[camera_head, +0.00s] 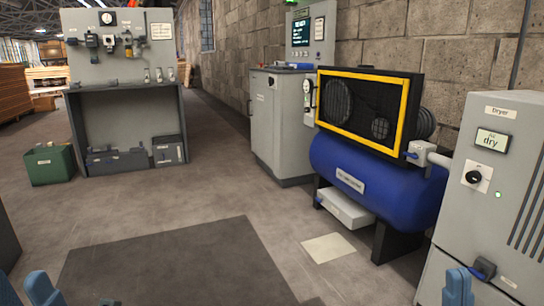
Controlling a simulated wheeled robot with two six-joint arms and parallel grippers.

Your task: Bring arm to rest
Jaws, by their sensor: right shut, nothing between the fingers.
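My right gripper (458,288) shows only as a light blue part at the bottom edge, in front of the grey dryer (470,215). It is shut with nothing in it. Light blue parts of my left arm's end (38,289) show at the bottom left corner, cut off by the picture edge. Whether the left gripper is open or shut cannot be made out. The rest of both arms is out of view.
A blue compressor tank (345,185) with a yellow-framed guard (330,110) stands by the wall, left of the dryer. A grey cabinet (275,125) stands behind. A workbench (125,85) and green bin (50,165) are at the left. The middle floor is clear.

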